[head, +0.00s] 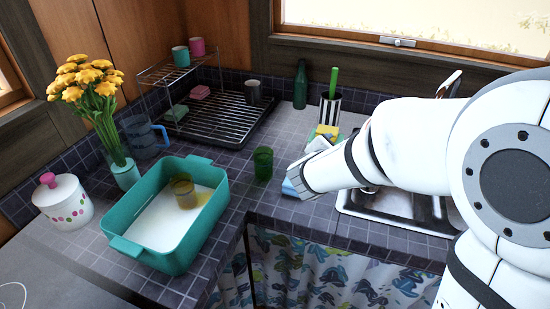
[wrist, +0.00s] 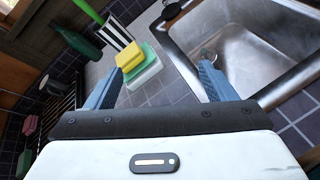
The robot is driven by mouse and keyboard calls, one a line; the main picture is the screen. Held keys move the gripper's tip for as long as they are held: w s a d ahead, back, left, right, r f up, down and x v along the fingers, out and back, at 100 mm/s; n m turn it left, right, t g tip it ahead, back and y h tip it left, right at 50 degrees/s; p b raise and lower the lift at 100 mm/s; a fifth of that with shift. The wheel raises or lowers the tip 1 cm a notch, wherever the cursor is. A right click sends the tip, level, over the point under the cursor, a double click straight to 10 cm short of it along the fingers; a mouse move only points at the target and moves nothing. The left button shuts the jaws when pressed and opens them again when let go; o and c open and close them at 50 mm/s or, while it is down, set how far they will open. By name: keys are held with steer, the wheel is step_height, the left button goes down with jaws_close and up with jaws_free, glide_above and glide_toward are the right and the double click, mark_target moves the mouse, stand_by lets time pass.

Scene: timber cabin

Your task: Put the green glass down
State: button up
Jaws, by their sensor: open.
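The green glass (head: 263,163) stands upright on the dark tiled counter in the head view, between the teal basin and my gripper. Nothing holds it. My gripper (head: 292,188) is to its right, apart from it, low over the counter by the sink. In the wrist view my gripper (wrist: 158,88) has its two blue fingers spread wide with nothing between them. The green glass does not show in the wrist view.
A teal basin (head: 126,244) holding an amber glass (head: 184,191) stands left. A black dish rack (head: 212,125) is behind. Sponges (wrist: 130,57) lie beside the sink (wrist: 250,60). A green bottle (head: 300,85) stands at the back wall. Some counter around the green glass is clear.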

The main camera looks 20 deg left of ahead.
steer(key=a+f+n+t+y, duration=0.1)
steer(key=a+f+n+y, duration=0.1)
steer(key=a+n, duration=0.3)
steer(key=a+f+n+y, duration=0.2)
steer(key=a+y, duration=0.1)
steer(key=a, duration=0.4)
steer(key=n+y+b, duration=0.1)
steer(key=n+y, duration=0.2)
steer(key=n, duration=0.2)
glide_toward(263, 150)
steer(key=w, duration=0.2)
steer(key=shift+a+f+p+x, duration=0.15)
steer(key=shift+p+x, duration=0.3)
steer(key=shift+x, duration=1.45)
steer(key=shift+a+f+p+x, duration=0.15)
steer(key=shift+p+x, duration=0.3)
steer(key=shift+x, duration=1.4)
steer(key=shift+s, duration=0.15)
steer(key=shift+c, duration=0.4)
steer(key=c, duration=1)
steer(key=shift+c, duration=0.7)
steer(key=shift+r, duration=0.15)
